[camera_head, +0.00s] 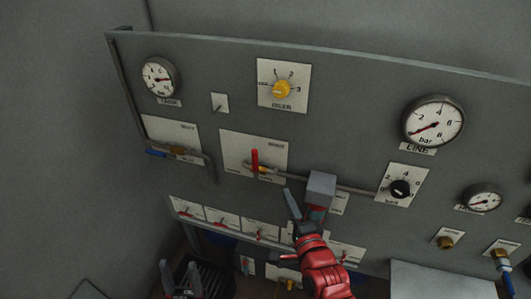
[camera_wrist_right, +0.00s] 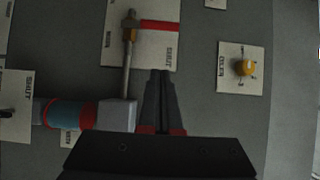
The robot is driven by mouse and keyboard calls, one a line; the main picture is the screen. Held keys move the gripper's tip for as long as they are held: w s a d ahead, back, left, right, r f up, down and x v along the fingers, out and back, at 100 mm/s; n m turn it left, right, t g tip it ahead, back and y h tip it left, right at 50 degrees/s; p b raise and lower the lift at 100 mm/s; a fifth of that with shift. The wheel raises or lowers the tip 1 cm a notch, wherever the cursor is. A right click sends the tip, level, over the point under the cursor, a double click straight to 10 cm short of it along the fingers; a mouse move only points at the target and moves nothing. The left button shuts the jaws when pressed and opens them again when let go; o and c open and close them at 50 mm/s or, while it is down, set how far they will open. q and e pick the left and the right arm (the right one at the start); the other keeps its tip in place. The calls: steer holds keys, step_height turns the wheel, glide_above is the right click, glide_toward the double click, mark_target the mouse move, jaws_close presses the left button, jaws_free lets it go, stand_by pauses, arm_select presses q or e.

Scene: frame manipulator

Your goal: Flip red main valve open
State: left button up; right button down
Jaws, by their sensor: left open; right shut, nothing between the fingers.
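The red main valve handle (camera_head: 255,160) stands upright in the picture, across its brass pipe fitting, on a white plate (camera_head: 279,148) in the middle of the grey panel. In the right wrist view the red handle (camera_wrist_right: 158,26) points right from the brass fitting (camera_wrist_right: 130,24), just beyond my fingertips. My right gripper (camera_head: 291,200) is shut and empty, below and right of the handle and apart from it; its closed fingers (camera_wrist_right: 161,75) show in the wrist view. My left gripper (camera_head: 179,272) is open and empty at the bottom left, partly cut off by the frame.
A grey box with a blue and red body (camera_head: 321,188) on the pipe sits close beside my right gripper. A blue-handled valve (camera_head: 157,153) is left, a yellow OILER knob (camera_head: 281,89) above, and a black knob (camera_head: 400,189) right. Several small red switches (camera_head: 222,222) line a lower ledge.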

steer(key=shift+s+a, duration=0.1)
steer(key=shift+s, duration=0.1)
steer(key=b, duration=1.2)
glide_toward(255, 165)
steer(key=w+d, duration=0.3)
steer(key=d, duration=0.1)
steer(key=w+a+r+p, duration=0.1)
steer(key=w+a+p, duration=0.2)
steer(key=w+a, duration=0.1)
steer(key=shift+r+p, duration=0.25)
steer(key=shift+p, duration=0.1)
steer(key=shift+w+a, duration=0.1)
steer(key=shift+a, duration=0.05)
